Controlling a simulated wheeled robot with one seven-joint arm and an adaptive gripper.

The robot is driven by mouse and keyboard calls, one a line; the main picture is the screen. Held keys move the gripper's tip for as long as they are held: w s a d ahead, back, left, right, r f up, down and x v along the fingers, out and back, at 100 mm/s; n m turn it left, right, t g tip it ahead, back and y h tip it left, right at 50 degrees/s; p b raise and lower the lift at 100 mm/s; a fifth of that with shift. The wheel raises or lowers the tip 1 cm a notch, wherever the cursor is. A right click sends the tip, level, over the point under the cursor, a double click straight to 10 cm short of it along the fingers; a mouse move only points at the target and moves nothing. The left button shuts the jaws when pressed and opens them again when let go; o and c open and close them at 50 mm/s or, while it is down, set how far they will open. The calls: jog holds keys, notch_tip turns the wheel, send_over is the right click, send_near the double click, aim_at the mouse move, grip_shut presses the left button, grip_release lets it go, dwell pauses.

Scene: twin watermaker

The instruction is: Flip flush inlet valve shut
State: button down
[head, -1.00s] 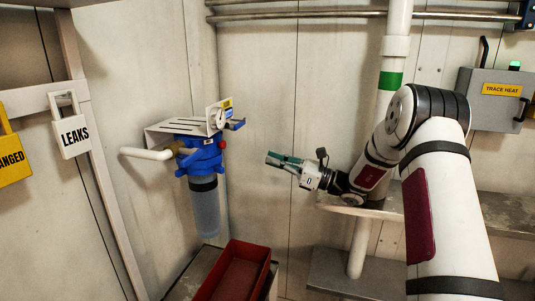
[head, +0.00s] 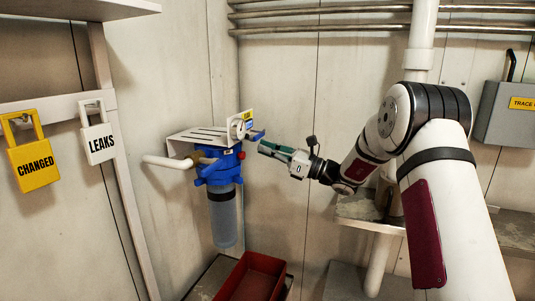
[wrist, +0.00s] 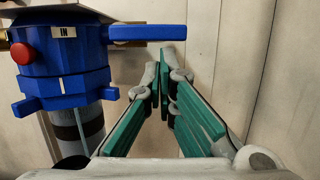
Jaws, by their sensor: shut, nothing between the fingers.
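The blue filter housing (head: 217,165) hangs under a white wall bracket (head: 196,137), with a clear bowl below. In the wrist view its blue head (wrist: 60,55) carries an "IN" label and a red button (wrist: 21,53). A blue lever handle (wrist: 147,32) sticks out level to the right beside the label; it shows small in the head view (head: 257,135). My gripper (head: 262,147) is shut and empty just right of the housing. In the wrist view its green fingertips (wrist: 165,75) lie just below the handle's right end; I cannot tell whether they touch.
A white pipe (head: 167,161) enters the housing from the left. A red tray (head: 250,278) stands below on the floor-level shelf. "CHANGED" (head: 35,165) and "LEAKS" (head: 100,143) tags hang at left. Bare wall lies behind my gripper.

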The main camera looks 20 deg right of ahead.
aim_at(264, 135)
jog(key=shift+w+d+r+n+g+y+b, duration=0.2)
jog(key=shift+n+b, duration=0.2)
jog(key=shift+n, duration=0.35)
jog(key=shift+w+d+r+n+g+y+b, duration=0.1)
jog(key=shift+r+n+g+b, duration=0.2)
jog(key=shift+n, duration=0.45)
jog(key=n+b, duration=0.1)
jog(key=n, duration=0.1)
jog(key=r+n+g+b, duration=0.1)
jog(key=n, duration=0.2)
jog(key=r+n+g+b, duration=0.1)
jog(key=n, duration=0.1)
jog(key=shift+w+d+r+y, duration=0.2)
jog(key=shift+w+d+y, duration=0.1)
jog(key=shift+w, duration=0.1)
jog(key=r+n+b, duration=0.1)
jog(key=n, duration=0.2)
jog(key=r+n+g, duration=0.1)
jog(key=n, duration=0.2)
jog(key=r+n+g+h+b, duration=0.1)
jog(key=n, duration=0.2)
jog(key=shift+s+a+r+b, duration=0.3)
jog(key=shift+s+a, duration=0.05)
jog(key=shift+s, duration=0.05)
jog(key=v, duration=0.7)
jog(key=shift+d, duration=0.25)
